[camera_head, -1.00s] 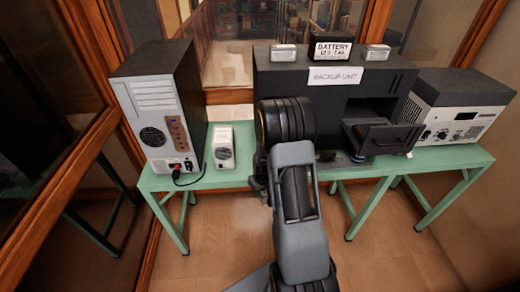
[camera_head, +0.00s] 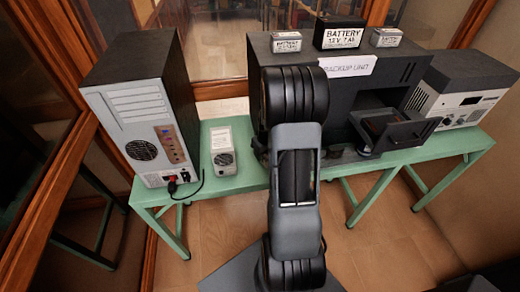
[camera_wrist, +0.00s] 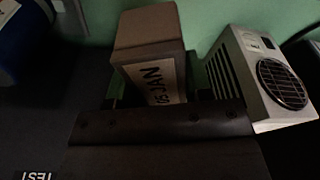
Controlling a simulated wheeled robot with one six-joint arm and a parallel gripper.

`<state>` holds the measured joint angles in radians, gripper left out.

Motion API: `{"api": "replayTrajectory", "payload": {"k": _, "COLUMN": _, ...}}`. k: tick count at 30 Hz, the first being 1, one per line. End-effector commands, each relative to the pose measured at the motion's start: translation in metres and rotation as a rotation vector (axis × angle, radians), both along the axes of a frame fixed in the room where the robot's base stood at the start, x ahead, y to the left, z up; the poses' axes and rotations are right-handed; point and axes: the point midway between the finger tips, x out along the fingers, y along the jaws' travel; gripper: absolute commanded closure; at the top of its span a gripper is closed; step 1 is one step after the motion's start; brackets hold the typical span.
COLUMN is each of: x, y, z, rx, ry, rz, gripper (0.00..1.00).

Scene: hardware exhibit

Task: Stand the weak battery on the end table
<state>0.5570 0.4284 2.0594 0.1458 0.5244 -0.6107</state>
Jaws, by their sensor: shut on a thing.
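In the wrist view, my gripper (camera_wrist: 158,100) is shut on a brown-topped block, seemingly a battery (camera_wrist: 150,25), with a pale label that reads "05 JAN" in part. The block's lower part is hidden by the gripper body. Green tabletop shows behind it. I cannot tell whether it touches the table. In the head view my arm hides the gripper and block. The green table (camera_head: 360,168) runs across the view. Three batteries stand on the backup unit: a large black one (camera_head: 342,35) and two smaller pale ones (camera_head: 287,42) (camera_head: 386,38).
The backup unit (camera_head: 345,68) has an open drawer (camera_head: 398,131) at its front. A small white fan box (camera_head: 222,150) stands left of my arm; it also shows beside the block in the wrist view (camera_wrist: 255,75). A computer tower (camera_head: 145,115) and grey device (camera_head: 465,90) flank them.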

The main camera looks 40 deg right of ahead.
Motion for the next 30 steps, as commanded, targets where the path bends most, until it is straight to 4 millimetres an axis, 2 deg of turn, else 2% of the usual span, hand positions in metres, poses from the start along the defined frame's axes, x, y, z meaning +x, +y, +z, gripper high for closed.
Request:
{"api": "replayTrajectory", "payload": {"k": 8, "x": 0.003, "y": 0.006, "z": -0.017, "rx": 0.000, "ry": 0.000, "rz": 0.014, "gripper": 1.00}}
{"api": "replayTrajectory", "payload": {"k": 21, "x": 0.003, "y": 0.005, "z": -0.057, "rx": -0.001, "ry": -0.001, "rz": 0.011, "gripper": 1.00}}
{"api": "replayTrajectory", "payload": {"k": 30, "x": 0.003, "y": 0.004, "z": -0.066, "rx": -0.001, "ry": -0.002, "rz": 0.010, "gripper": 1.00}}
